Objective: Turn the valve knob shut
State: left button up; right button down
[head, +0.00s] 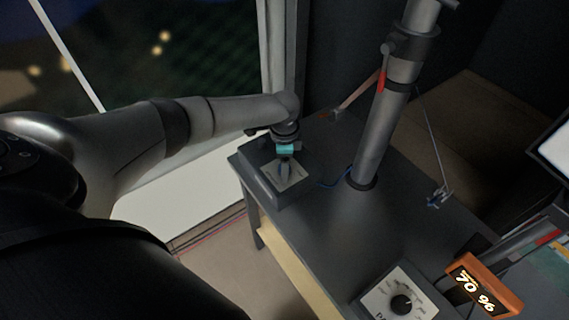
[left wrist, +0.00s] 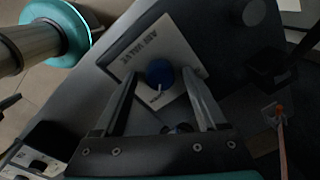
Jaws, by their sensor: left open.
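The valve knob (left wrist: 160,72) is blue and round, with a white pointer line, and sits on a pale plate (left wrist: 178,45) lettered "AIR VALVE". In the head view the pale plate (head: 298,178) tops a dark box at the left corner of the dark table. My left gripper (left wrist: 160,76) is open, with one finger on each side of the knob and gaps between fingers and knob. In the head view my left gripper (head: 285,172) points down over the plate and largely hides the knob. My right gripper is not in view.
A grey mast (head: 376,140) rises from the table (head: 330,230) right of the valve box. A dial panel with a black knob (head: 401,305) and an orange display (head: 483,287) reading "70 %" stand at the near right. The table between is mostly clear.

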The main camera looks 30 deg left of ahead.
pick_arm(q)
jog(key=shift+c, duration=0.2)
grip_shut()
dwell(0.3)
jog(key=shift+n, duration=0.3)
jog(key=n+p, duration=0.2)
jog(key=n, duration=0.1)
jog(key=shift+d+r+n, duration=0.1)
jog(key=shift+n, duration=0.2)
jog(key=n+p, duration=0.2)
jog(key=n, duration=0.2)
jog(key=shift+n, duration=0.3)
jog(key=n+p, duration=0.1)
jog(key=n, duration=0.3)
jog(key=n+p, duration=0.1)
jog(key=n, duration=0.4)
jog(key=shift+w+g, duration=0.1)
jog(key=shift+g, duration=0.2)
